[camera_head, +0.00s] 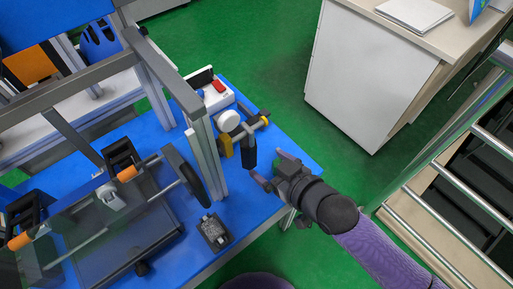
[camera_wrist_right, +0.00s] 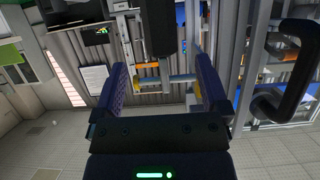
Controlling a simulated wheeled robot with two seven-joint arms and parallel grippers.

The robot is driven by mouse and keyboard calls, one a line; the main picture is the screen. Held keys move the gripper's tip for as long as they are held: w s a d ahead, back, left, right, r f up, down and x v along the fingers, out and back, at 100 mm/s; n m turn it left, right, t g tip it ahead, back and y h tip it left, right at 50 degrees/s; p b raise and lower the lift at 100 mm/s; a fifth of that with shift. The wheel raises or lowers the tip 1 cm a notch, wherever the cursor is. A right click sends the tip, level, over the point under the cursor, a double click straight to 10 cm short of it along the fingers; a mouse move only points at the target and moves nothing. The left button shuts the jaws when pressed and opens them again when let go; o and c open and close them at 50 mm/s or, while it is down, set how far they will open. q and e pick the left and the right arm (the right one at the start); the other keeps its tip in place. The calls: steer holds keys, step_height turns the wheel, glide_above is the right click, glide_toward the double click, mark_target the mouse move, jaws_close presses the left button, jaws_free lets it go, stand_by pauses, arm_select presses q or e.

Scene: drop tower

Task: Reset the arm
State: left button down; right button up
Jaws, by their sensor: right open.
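My right arm comes in from the lower right in the head view. Its right gripper (camera_head: 272,169) is at the right edge of the blue table (camera_head: 290,180), with its fingers apart and nothing visible between them. In the right wrist view the right gripper (camera_wrist_right: 162,88) shows two spread fingers with an empty gap. A black and yellow clamp-like part (camera_head: 248,145) is just left of the gripper in the head view, and I cannot tell the exact gap. My left gripper is not in view.
The drop tower's metal frame (camera_head: 205,155) rises left of the gripper. A small dark box (camera_head: 213,232) lies on the table. A white control box (camera_head: 216,95) has a red button. A white cabinet (camera_head: 365,75) and metal rails (camera_head: 455,180) stand right; green floor lies between.

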steer(key=s+d+f+m+g+h, duration=0.1)
steer(key=s+d+f+g+h, duration=0.1)
steer(key=s+d+f, duration=0.35)
steer(key=s+d+f+m+g+h+p, duration=0.1)
steer(key=s+d+f+h, duration=0.2)
steer(key=f, duration=0.6)
steer(key=s+d+f+m+g+h, duration=0.1)
steer(key=s+d+f+g+h, duration=0.1)
steer(key=s+d+f, duration=0.4)
arm_select(q)
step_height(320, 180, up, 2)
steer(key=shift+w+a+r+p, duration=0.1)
steer(key=shift+p, duration=0.3)
arm_select(e)
steer(key=s+d+f+g+h, duration=0.1)
steer(key=s+f+g, duration=0.2)
steer(key=s, duration=0.8)
steer(key=s+d+f+m+g, duration=0.1)
steer(key=s+f+g, duration=0.2)
steer(key=s, duration=0.9)
steer(key=shift+d+f+g+h, duration=0.15)
steer(key=shift+f+g+h, duration=0.2)
steer(key=shift+f, duration=0.6)
steer(key=shift+w, duration=0.1)
